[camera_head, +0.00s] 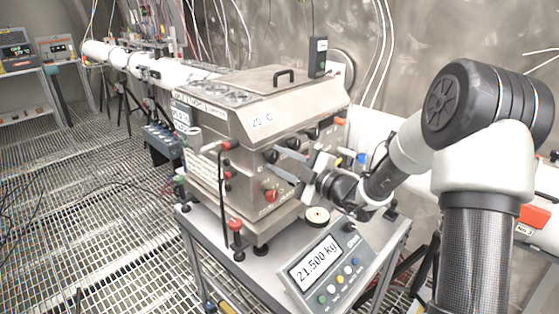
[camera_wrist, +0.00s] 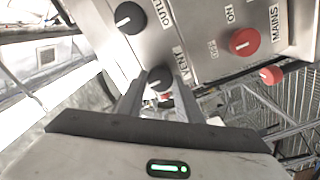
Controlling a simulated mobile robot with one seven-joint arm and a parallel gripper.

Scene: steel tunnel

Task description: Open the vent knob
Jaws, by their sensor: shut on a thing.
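The vent knob (camera_wrist: 160,74) is a round black knob beside the label "VENT" on the steel front panel in the wrist view. My gripper (camera_wrist: 157,90) has one finger on each side of it and is shut on it. The fingers hide part of the knob's edge. In the head view my gripper (camera_head: 284,165) reaches the front of the steel machine (camera_head: 262,115) from the right. There the fingers cover part of the knob row, so I cannot tell the vent knob apart clearly.
A black outlet knob (camera_wrist: 130,18) sits close to the vent knob. A red mains knob (camera_wrist: 244,42) is on the same panel. A scale display (camera_head: 322,265) reading 21.500 kg stands below my gripper.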

